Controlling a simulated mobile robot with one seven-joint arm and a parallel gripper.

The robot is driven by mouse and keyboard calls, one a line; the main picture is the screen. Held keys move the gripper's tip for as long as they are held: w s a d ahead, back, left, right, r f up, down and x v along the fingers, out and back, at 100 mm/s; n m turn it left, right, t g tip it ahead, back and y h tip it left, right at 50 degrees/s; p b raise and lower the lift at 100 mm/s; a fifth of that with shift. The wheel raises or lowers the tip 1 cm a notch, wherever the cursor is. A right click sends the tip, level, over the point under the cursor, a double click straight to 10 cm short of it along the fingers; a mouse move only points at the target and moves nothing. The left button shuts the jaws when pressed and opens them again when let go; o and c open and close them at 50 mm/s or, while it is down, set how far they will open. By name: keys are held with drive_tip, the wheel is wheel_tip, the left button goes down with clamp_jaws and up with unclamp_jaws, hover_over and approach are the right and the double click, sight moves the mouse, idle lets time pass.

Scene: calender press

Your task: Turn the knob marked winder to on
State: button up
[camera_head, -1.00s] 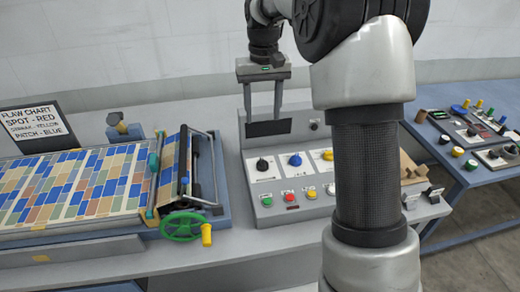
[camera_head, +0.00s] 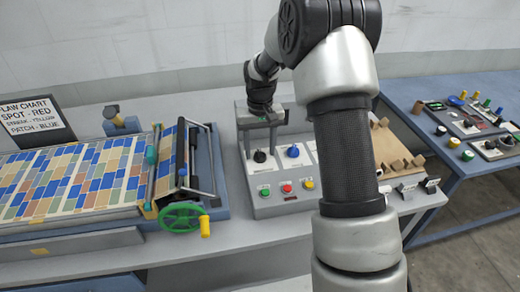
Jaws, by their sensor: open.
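The grey control panel (camera_head: 244,178) stands on the bench, with knobs on white plates. A black knob (camera_head: 260,156) is on the left and a blue knob (camera_head: 293,151) is to its right. My arm hides the panel's right part. The plate lettering is too small to read, so I cannot tell which knob is marked winder. My gripper (camera_head: 261,151) points down and is open, with one finger on each side of the black knob in the picture. I cannot tell whether the fingers touch it.
Green (camera_head: 265,191), red (camera_head: 287,188) and yellow (camera_head: 308,184) buttons line the panel's front. A roller frame with a green handwheel (camera_head: 182,217) stands to the left. A flaw chart sign (camera_head: 35,118) is at far left. A second bench (camera_head: 462,178) with controls is at right.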

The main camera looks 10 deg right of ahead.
drive_tip(key=shift+f, duration=0.2)
drive_tip(key=c, duration=1.1)
drive_tip(key=shift+o, duration=0.2)
drive_tip(key=shift+m, duration=0.3)
drive_tip(key=m+b, duration=0.1)
drive_tip(key=m, duration=1)
drive_tip(key=shift+m, duration=0.3)
